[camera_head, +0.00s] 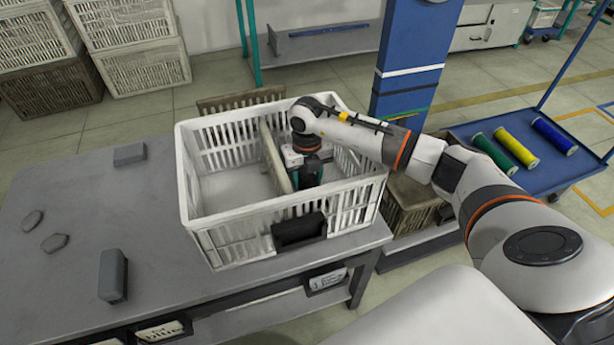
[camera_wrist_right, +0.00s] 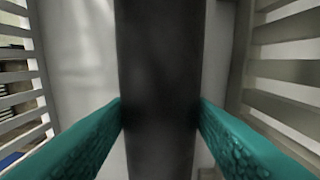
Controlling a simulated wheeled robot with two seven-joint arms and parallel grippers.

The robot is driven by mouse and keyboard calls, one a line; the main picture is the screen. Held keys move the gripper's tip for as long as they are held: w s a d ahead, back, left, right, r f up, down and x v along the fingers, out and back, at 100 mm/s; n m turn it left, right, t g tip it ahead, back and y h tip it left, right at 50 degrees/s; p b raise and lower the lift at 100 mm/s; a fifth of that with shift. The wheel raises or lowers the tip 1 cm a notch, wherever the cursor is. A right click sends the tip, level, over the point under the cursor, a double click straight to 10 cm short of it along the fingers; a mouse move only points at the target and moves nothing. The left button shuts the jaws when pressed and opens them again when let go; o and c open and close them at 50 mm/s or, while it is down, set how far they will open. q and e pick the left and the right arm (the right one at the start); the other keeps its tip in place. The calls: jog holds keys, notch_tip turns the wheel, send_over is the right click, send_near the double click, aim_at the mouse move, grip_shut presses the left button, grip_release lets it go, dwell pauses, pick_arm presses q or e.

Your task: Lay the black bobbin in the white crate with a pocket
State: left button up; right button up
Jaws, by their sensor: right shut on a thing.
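The white crate (camera_head: 216,250) stands on the grey table, with a dark pocket (camera_head: 298,231) on its front wall. A pale upright divider (camera_head: 271,158) splits its inside into a left and a right compartment. My right gripper (camera_head: 308,176) reaches down into the right compartment. Its teal fingers are shut on the black bobbin (camera_wrist_right: 158,90), which runs upright through the middle of the right wrist view. Slatted crate walls show on both sides there. Whether the bobbin touches the crate floor is hidden. My left gripper is not in view.
The left compartment looks empty. A blue column (camera_head: 408,65) stands behind. A blue cart (camera_head: 545,180) at right carries green, yellow and blue bobbins. Stacked crates stand back left.

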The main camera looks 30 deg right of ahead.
jog(key=o, duration=1.1)
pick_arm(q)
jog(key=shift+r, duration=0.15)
pick_arm(e)
jog(key=shift+r, duration=0.15)
pick_arm(q)
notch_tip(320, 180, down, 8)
jog(key=p, duration=0.2)
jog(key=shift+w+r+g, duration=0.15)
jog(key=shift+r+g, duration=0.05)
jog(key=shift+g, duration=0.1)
pick_arm(e)
notch_tip(320, 180, up, 12)
jog(key=shift+f, duration=0.1)
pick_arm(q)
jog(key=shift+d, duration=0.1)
